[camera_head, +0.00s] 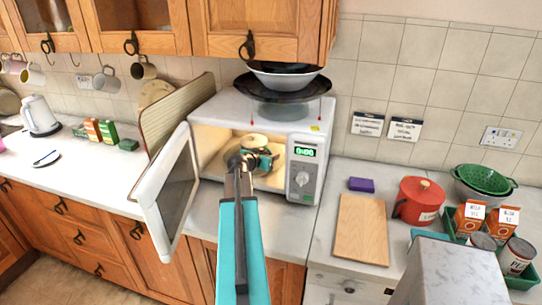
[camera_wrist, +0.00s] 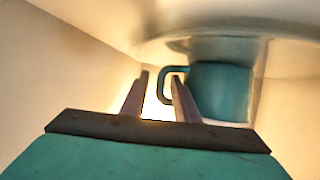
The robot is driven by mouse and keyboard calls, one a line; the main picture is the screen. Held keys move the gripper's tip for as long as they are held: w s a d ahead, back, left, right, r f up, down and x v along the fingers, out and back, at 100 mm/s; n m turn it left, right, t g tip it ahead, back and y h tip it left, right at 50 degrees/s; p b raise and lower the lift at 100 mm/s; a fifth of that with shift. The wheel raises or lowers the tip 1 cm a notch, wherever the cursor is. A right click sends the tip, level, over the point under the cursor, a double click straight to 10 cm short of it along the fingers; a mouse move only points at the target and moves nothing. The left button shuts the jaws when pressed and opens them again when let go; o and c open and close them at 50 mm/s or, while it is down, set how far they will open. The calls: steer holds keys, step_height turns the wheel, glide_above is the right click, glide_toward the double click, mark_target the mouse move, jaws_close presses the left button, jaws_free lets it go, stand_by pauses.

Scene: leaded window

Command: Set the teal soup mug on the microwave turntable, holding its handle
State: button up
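The mug's handle (camera_wrist: 163,88) points left. My gripper (camera_head: 243,160) reaches into the microwave beside the mug. In the wrist view its fingers (camera_wrist: 160,77) are apart, with a bright gap. The handle's outer bar appears between them, and the right finger overlaps the loop. Depth and contact are unclear.
The microwave door (camera_head: 168,195) stands open on the left. Dark and white bowls (camera_head: 285,85) sit on top of the microwave. A wooden board (camera_head: 362,230), purple box (camera_head: 361,184) and red pot (camera_head: 418,200) are on the right counter. Microwave walls lie close around my gripper.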

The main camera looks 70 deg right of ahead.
steer(key=b+v, duration=0.3)
steer(key=v, duration=0.7)
steer(key=shift+a, duration=0.2)
steer(key=shift+b+v, duration=0.35)
steer(key=shift+v, duration=0.4)
steer(key=shift+w+r, duration=0.1)
